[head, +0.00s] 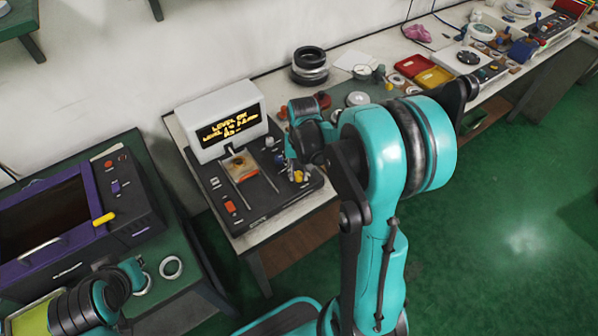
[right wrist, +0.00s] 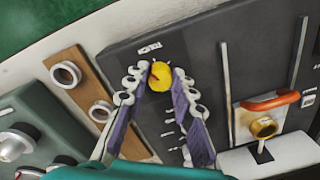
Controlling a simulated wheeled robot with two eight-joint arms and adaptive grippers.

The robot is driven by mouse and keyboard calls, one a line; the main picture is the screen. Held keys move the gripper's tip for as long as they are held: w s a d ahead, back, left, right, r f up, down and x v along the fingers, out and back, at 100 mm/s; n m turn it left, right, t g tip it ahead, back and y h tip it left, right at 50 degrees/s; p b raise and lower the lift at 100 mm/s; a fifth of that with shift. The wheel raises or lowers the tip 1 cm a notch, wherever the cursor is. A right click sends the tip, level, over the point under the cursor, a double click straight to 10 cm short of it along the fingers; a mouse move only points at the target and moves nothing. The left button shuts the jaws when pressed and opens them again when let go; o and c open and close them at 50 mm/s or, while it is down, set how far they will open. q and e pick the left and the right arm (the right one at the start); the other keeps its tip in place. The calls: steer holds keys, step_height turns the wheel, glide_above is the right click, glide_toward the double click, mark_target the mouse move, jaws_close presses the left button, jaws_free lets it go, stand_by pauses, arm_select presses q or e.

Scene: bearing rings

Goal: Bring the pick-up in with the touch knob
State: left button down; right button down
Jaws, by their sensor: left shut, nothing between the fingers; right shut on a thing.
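In the head view the right gripper (head: 297,168) partly hides the yellow knob (head: 299,177). A brass ring (right wrist: 264,127) sits on a pale plate between two rails, beside an orange curved part. A small dark pointed piece (right wrist: 261,153), perhaps the pick-up, stands close to the ring; contact cannot be told. My left gripper (head: 134,273) is shut and empty at lower left.
The tester's screen (head: 231,126) shows yellow text starting "LEVEL OK". A purple-framed machine (head: 57,215) stands on the left table near a loose ring (head: 171,267). Stacked rings (head: 310,65), trays and small parts line the back bench.

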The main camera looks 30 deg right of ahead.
mark_target(301, 175)
stand_by(0.5)
steer(key=c, duration=1.3)
jaws_free()
steer(key=shift+o, duration=0.2)
step_height(301, 175, up, 12)
steer(key=shift+d, duration=0.2)
steer(key=shift+s, duration=0.15)
